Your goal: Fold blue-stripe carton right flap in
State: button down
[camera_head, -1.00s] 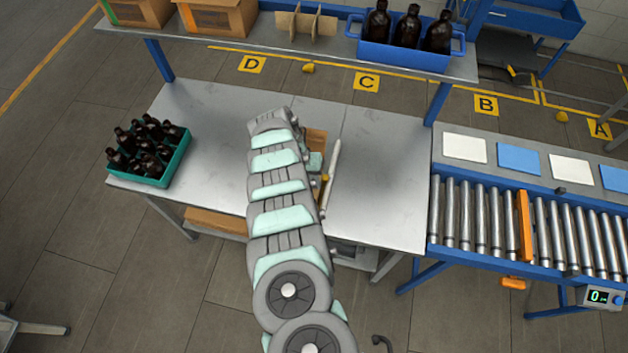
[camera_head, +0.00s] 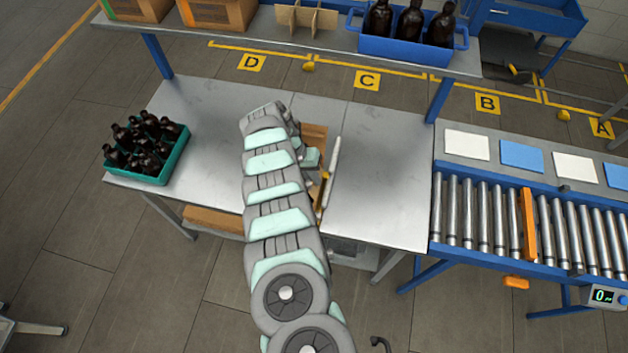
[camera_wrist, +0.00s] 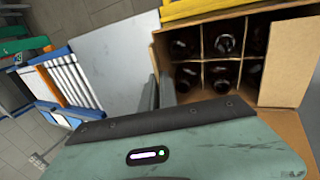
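The open carton (camera_wrist: 187,41) fills the upper right of the wrist view, with dark bottles (camera_wrist: 224,44) standing in its cardboard divider cells. One flap (camera_wrist: 289,62) stands out on its right side in that view. In the head view only a small brown part of the carton (camera_head: 314,135) shows beside my arm, which hides the rest. No blue stripe is visible. My gripper (camera_wrist: 158,88) is beside the carton's left wall in the wrist view. Its two dark fingers are close together with a narrow gap. I cannot tell whether cardboard is between them.
A teal crate of bottles (camera_head: 176,163) stands on the left of the metal table (camera_head: 385,170). The table's right part is clear up to the roller conveyor (camera_head: 480,215). A shelf with a blue bottle tote (camera_head: 405,50) spans behind.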

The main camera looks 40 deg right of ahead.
jog(key=b, duration=0.2)
jog(key=f+b, duration=0.1)
jog(key=b, duration=0.1)
jog(key=shift+w+a+f+g+h, duration=0.1)
jog(key=shift+w+f+g+h, duration=0.05)
jog(key=shift+w+g+h, duration=0.2)
jog(key=b, duration=0.3)
jog(key=shift+a+g, duration=0.1)
jog(key=shift+g, duration=0.15)
jog(key=b, duration=0.4)
jog(key=shift+w+a+f+g+h, duration=0.1)
jog(key=shift+w+f+g+h, duration=0.1)
jog(key=shift+g+h, duration=0.1)
jog(key=b, duration=0.7)
jog(key=shift+w+a+f+g+h+b, duration=0.15)
jog(key=shift+w+f+g+h+b, duration=0.1)
jog(key=shift+g+b, duration=0.15)
jog(key=b, duration=0.4)
jog(key=shift+r+g+b, duration=0.15)
jog(key=shift+g+b, duration=0.15)
jog(key=shift+b, duration=0.05)
jog(key=shift+s+r, duration=0.1)
jog(key=shift+r, duration=0.25)
